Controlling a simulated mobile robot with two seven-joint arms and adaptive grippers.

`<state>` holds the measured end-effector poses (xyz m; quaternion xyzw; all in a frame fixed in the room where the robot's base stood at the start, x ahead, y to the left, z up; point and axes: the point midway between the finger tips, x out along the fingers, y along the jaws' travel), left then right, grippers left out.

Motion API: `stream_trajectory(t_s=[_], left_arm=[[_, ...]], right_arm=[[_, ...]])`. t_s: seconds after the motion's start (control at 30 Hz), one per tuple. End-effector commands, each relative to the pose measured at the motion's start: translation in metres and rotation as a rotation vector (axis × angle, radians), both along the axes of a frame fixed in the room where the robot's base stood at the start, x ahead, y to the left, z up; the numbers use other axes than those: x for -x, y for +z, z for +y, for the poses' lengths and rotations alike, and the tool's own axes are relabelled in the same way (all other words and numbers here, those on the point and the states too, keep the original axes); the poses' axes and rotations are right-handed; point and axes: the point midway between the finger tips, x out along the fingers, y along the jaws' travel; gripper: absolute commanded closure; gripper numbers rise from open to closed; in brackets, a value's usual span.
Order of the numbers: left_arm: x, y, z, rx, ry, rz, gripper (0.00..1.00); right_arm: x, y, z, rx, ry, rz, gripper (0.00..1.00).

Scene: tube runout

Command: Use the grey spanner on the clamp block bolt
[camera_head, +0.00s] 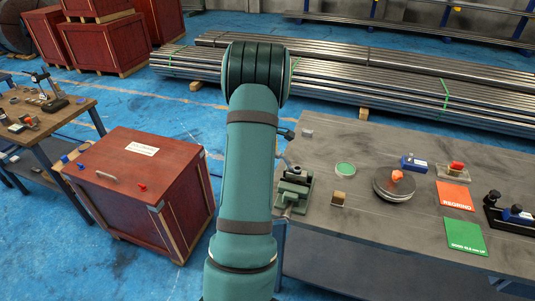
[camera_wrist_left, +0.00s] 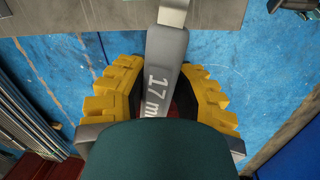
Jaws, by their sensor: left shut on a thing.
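In the left wrist view, the grey spanner (camera_wrist_left: 165,72), marked with a 17 and a partly hidden "m", lies between the yellow-padded fingers of my left gripper (camera_wrist_left: 164,88), which is shut on it. Its far end points to the grey bench edge, where a small pale block (camera_wrist_left: 173,12) shows at its tip; I cannot tell whether they touch. In the head view, a dark green clamp-like block (camera_head: 294,188), probably the clamp block, stands at the bench's left end, partly behind my left arm. Its bolt cannot be made out. My left arm hides most of the gripper there. My right gripper is not in view.
The grey bench (camera_head: 390,150) holds a small brass block (camera_head: 338,198), a green-topped disc (camera_head: 345,169), a round dark plate (camera_head: 395,186), and red (camera_head: 455,196) and green (camera_head: 465,235) cards. A red crate (camera_head: 140,185) stands left of my arm. Steel tubes (camera_head: 370,70) lie behind.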

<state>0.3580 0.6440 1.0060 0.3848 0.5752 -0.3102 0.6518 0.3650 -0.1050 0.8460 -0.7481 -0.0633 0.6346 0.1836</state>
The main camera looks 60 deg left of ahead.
Motion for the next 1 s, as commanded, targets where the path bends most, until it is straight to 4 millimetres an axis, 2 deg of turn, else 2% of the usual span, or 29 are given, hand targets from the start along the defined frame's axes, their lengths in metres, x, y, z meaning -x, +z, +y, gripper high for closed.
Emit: stream_trajectory(t_s=[0.5, 1.0], left_arm=[[-0.001, 0.000, -0.001, -0.090, 0.000, -0.040, 1.00], [-0.004, -0.001, 0.002, -0.094, -0.031, -0.042, 1.00]], right_arm=[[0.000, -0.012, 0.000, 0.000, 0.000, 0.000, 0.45], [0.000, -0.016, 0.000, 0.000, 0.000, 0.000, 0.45]])
